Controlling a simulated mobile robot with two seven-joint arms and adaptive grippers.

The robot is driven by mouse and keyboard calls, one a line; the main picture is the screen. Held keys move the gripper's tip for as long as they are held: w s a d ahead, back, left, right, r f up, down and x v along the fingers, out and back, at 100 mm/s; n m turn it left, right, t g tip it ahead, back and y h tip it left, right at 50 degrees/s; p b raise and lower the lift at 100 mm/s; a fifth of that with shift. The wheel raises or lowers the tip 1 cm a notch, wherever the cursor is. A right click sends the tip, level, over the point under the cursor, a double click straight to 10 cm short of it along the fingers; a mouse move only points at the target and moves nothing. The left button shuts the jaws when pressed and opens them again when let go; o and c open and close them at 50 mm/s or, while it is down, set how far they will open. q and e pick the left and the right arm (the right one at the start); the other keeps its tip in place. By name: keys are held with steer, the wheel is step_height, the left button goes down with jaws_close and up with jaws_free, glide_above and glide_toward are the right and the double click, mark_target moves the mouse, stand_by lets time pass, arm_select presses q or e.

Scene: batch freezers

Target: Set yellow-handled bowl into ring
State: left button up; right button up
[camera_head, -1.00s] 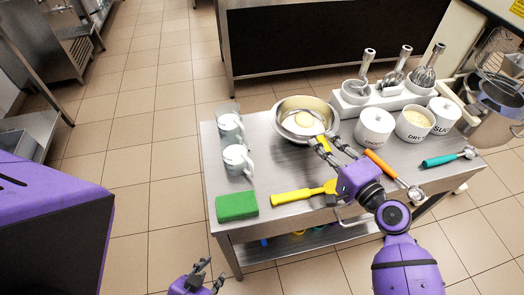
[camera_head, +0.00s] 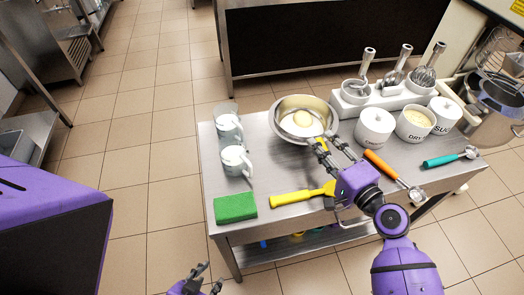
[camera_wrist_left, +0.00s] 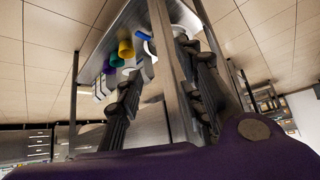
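The metal bowl (camera_head: 284,112) stands at the back of the steel table with pale contents inside. A bit of yellow handle (camera_head: 322,146) shows at its front right rim. My right gripper (camera_head: 323,141) is at that rim, its two fingers apart with the handle between them; contact is not clear. My left gripper (camera_head: 197,284) hangs low at the bottom edge, off the table's front. Its fingers are spread and empty in the left wrist view (camera_wrist_left: 165,85). I cannot clearly make out the ring; a metal pot (camera_head: 492,112) under a wire whisk stands at the right.
White canisters (camera_head: 374,128) stand right of the bowl. Floor left of the table is clear.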

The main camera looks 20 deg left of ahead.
steer(key=shift+s+d, duration=0.1)
steer(key=shift+d, duration=0.05)
arm_select(q)
steer(key=shift+w+d+r, duration=0.1)
steer(key=shift+w+r, duration=0.05)
steer(key=shift+w, duration=0.4)
steer(key=shift+w+d+r, duration=0.1)
steer(key=shift+w, duration=0.4)
arm_select(e)
steer(key=v, duration=1.1)
steer(key=shift+s+d, duration=0.2)
steer(key=shift+d, duration=0.05)
arm_select(q)
steer(key=shift+w, duration=0.15)
arm_select(e)
steer(key=shift+r, duration=0.1)
